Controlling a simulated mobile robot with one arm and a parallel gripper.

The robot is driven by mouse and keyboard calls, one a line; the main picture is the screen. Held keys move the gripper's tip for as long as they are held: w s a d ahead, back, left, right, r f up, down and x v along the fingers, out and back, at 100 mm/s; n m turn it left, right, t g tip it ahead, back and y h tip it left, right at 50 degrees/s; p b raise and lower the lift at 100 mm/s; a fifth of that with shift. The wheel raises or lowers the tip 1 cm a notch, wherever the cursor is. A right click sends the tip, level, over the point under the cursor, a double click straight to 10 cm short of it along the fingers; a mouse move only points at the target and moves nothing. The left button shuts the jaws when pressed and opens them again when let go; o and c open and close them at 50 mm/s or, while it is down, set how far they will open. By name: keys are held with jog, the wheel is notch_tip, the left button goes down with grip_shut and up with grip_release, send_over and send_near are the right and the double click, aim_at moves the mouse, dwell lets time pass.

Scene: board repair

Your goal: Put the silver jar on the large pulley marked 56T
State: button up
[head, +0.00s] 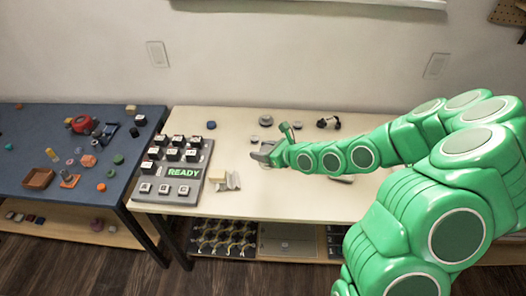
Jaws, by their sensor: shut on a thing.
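My gripper (264,153), at the end of my green arm, is low over the pale table, left of its middle. It is shut on a small silver-grey thing (267,146), which looks like the silver jar. The fingers cover much of it, and its shape is too small to make out. A grey disc (266,119) lies farther back on the same table, apart from the gripper. It looks like the large pulley, but no 56T marking can be read. A smaller grey round piece (254,138) lies just behind the gripper.
The blue table (30,135) at left is cluttered. The pale table's front middle is clear.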

jog(key=w+d+r, duration=0.2)
jog(key=w, duration=0.6)
jog(key=w+d+r, duration=0.2)
jog(key=w, duration=0.6)
jog(key=n+g+y, duration=0.1)
jog(key=n+g, duration=0.1)
send_over(266, 120)
jog(key=a, duration=0.1)
notch_tip(266, 120, down, 4)
jog(key=shift+w+a+f, duration=0.15)
jog(key=shift+w+f, duration=0.45)
jog(key=shift+f, duration=0.05)
jog(key=shift+w+a+f, duration=0.15)
jog(key=shift+w+f, duration=0.45)
jog(key=shift+f, duration=1.7)
jog(key=o, duration=1.3)
jog(key=shift+o, duration=0.2)
